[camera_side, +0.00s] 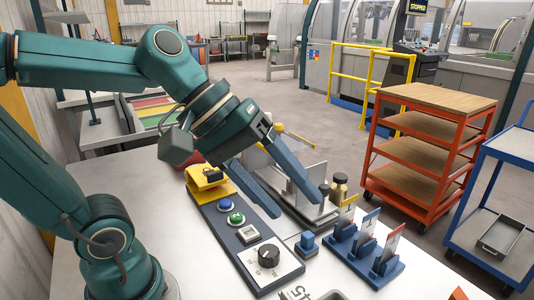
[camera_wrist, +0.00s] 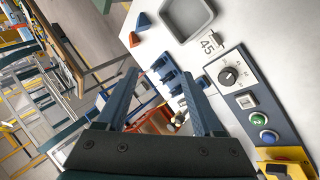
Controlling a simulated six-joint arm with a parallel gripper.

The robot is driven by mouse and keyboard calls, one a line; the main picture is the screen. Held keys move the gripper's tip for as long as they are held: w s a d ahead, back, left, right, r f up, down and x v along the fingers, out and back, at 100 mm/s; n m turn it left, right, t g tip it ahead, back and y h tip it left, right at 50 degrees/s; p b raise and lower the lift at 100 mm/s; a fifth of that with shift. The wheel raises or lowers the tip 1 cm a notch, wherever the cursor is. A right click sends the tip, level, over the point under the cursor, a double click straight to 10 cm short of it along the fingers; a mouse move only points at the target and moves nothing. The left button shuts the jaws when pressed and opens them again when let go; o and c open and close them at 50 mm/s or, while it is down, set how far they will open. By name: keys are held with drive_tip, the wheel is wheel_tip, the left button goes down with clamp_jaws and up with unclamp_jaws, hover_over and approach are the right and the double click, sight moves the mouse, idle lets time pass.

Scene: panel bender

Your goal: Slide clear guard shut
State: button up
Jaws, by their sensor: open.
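My gripper (camera_side: 297,206) is open and empty, its two long blue fingers spread and pointing down over the white worktable. It also shows in the wrist view (camera_wrist: 162,70), with nothing between the fingers. Just behind the fingers in the side view stands a grey fixture (camera_side: 313,178) with upright plates on a flat base. A yellow bar (camera_side: 297,138) shows behind it. The fingers hide part of this fixture. I cannot clearly make out a clear guard on it, nor its position; I cannot tell whether the fingers touch it.
A dark control strip with a knob (camera_side: 268,256), a green button (camera_side: 236,218) and a yellow block (camera_side: 208,180) lies left of the fingers. A grey tray (camera_wrist: 187,15) lies farther along.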

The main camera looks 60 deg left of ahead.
drive_tip(key=w+a+r+n+t+h, duration=0.2)
drive_tip(key=w+r+n, duration=0.1)
drive_tip(key=w+n, duration=0.4)
drive_tip(key=n+t+y, duration=0.3)
drive_tip(key=n+t, duration=0.3)
drive_tip(key=n, duration=0.8)
hover_over(278, 127)
drive_tip(key=s+d, duration=0.2)
drive_tip(key=d, duration=0.4)
wheel_tip(278, 127, down, 2)
drive_tip(key=a+f+n, duration=0.1)
drive_tip(key=a, duration=0.1)
drive_tip(key=s+a+f+n+y, duration=0.1)
drive_tip(key=a+f, duration=0.1)
drive_tip(key=a, duration=0.1)
drive_tip(key=a+f+n+y, duration=0.1)
drive_tip(key=a+f, duration=0.1)
drive_tip(key=shift+s+a+f+n+g, duration=0.15)
drive_tip(key=shift+s+a+n+g, duration=0.15)
drive_tip(key=shift+s+n, duration=0.1)
drive_tip(key=shift+x, duration=2.45)
clamp_jaws()
